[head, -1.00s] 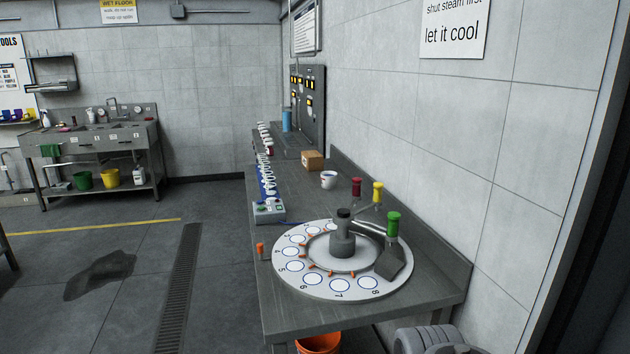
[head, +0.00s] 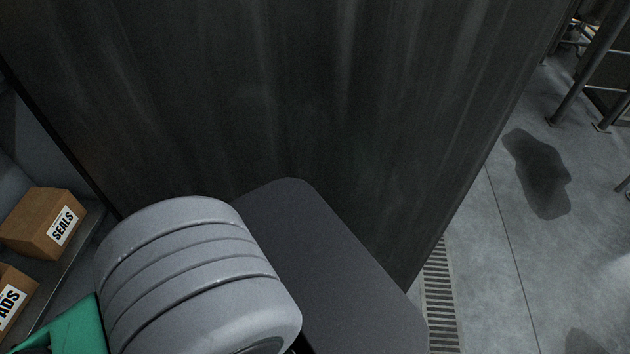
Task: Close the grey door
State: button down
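A large dark grey door panel (head: 330,90) fills most of the head view, close in front of me. It stands open: the inside of a cabinet with a shelf (head: 68,262) shows past its left edge. No handle shows on the visible face. A ribbed light grey part of my arm (head: 195,275) is in front of the door's lower left. My gripper is not in view, and whether anything of mine touches the door cannot be seen.
A box marked SEALS (head: 42,222) and a second carton (head: 12,300) sit at the left, with a green object (head: 75,328) near them. To the right is open floor with a drain grate (head: 440,290), a dark stain (head: 540,175) and metal legs (head: 590,65) behind.

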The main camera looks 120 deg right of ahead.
aim_at(392, 112)
jog(key=z, duration=1.1)
jog(key=k, duration=2.95)
jog(key=u, duration=2.55)
jog(key=k, duration=2)
jog(key=z, duration=2.3)
